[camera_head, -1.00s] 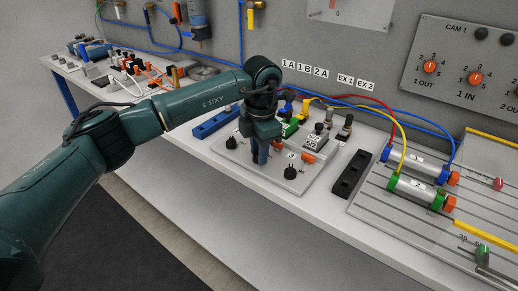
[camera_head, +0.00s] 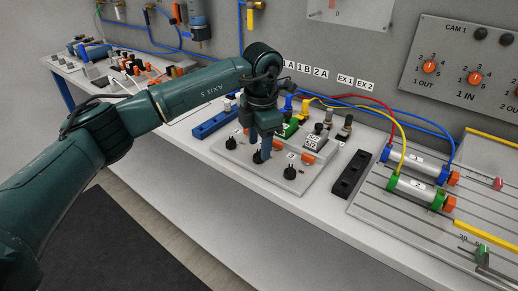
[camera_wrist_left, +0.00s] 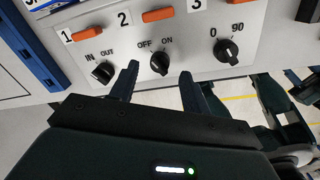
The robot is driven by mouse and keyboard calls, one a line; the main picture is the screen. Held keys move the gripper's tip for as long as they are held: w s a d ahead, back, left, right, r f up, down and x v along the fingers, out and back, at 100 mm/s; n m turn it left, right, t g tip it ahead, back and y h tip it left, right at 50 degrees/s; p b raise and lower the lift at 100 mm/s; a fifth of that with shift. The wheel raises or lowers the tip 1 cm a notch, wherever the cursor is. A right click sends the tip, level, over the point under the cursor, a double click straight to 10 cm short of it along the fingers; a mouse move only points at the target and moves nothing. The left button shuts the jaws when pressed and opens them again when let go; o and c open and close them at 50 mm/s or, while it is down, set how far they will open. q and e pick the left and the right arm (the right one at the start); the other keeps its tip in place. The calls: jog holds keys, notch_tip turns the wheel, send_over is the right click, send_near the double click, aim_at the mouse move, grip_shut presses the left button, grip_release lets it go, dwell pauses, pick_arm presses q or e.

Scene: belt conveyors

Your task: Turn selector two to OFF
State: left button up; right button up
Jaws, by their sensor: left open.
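Selector two (camera_wrist_left: 160,62) is a black knob under the number 2 and the words OFF and ON in the left wrist view. Its white pointer mark is on the upper side, but I cannot tell its exact setting. In the head view the knob (camera_head: 258,157) shows just below my left gripper (camera_head: 265,148). In the wrist view my left gripper (camera_wrist_left: 161,82) is open, with one finger to the left of the knob and one to the right. It looks apart from the knob.
On the same panel (camera_head: 285,185), the IN/OUT knob (camera_wrist_left: 103,72) and the 0/90 knob (camera_wrist_left: 228,50) flank selector two. Orange indicators (camera_wrist_left: 158,15) sit above the knobs. A black block (camera_head: 351,174) and blue and green cylinders (camera_head: 416,188) stand to the right.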

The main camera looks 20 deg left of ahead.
pick_arm(q)
notch_tip(320, 180, up, 11)
jog(key=shift+s+d+f, duration=0.2)
jog(key=shift+s+d, duration=0.05)
